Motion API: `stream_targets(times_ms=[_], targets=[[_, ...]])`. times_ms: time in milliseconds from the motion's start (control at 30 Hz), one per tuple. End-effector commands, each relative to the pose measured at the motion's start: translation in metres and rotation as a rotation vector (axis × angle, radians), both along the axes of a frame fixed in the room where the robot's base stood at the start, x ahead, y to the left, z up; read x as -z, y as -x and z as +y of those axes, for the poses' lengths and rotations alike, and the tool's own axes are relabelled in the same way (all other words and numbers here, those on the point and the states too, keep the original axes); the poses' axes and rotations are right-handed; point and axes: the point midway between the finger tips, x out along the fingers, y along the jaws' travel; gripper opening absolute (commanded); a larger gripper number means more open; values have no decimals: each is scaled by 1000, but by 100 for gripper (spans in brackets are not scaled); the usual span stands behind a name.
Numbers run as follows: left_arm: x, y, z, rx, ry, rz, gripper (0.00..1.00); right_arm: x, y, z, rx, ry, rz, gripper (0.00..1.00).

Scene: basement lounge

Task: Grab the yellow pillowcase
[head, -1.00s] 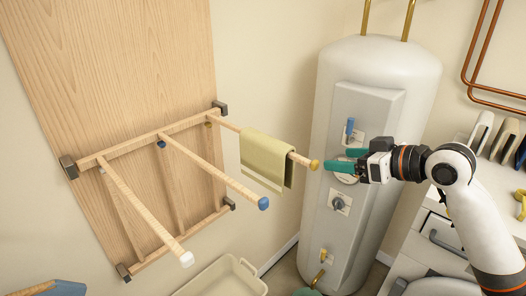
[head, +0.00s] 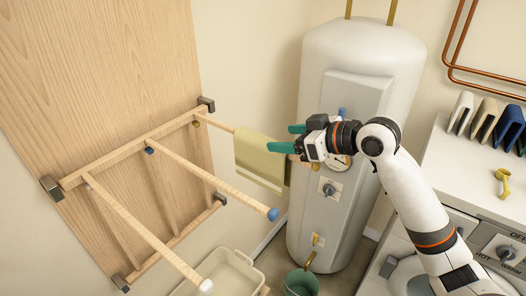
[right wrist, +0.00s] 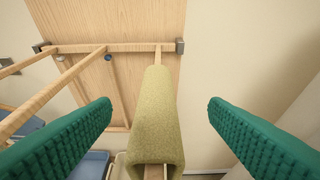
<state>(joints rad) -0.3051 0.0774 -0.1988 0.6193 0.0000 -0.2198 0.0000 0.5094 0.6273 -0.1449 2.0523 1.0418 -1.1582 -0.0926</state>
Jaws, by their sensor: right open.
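The yellow pillowcase (head: 260,159) hangs folded over the far-right wooden rod of the wall drying rack. In the right wrist view the pillowcase (right wrist: 153,125) drapes over the rod, between the two green fingers and apart from both. My right gripper (head: 283,138) is open and empty, at the front end of that rod, with its teal fingers pointing left toward the cloth. The right gripper also shows in the right wrist view (right wrist: 160,115). My left gripper is not in view.
The rack's other two rods, one with a blue tip (head: 273,214) and one with a white tip (head: 206,286), stick out to the left. A white water heater (head: 352,60) stands behind my right arm. A beige basin (head: 222,275) and a green bucket (head: 300,283) are below.

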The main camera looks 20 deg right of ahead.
Motion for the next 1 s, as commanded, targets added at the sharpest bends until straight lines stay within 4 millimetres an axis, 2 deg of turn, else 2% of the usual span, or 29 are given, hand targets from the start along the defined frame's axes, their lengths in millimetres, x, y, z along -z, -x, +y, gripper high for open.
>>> stream_targets(times_ms=[167,400,533,767,1000], targets=[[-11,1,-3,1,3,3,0,2,-8,8,-1,-2,2,69],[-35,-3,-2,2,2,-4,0,13,-30,29,0,-4,4,69],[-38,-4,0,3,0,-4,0,20,-37,34,0,-1,1,69],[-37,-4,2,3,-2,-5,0,22,-38,35,1,1,-1,69],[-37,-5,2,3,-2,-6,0,22,-38,35,1,1,-1,31]])
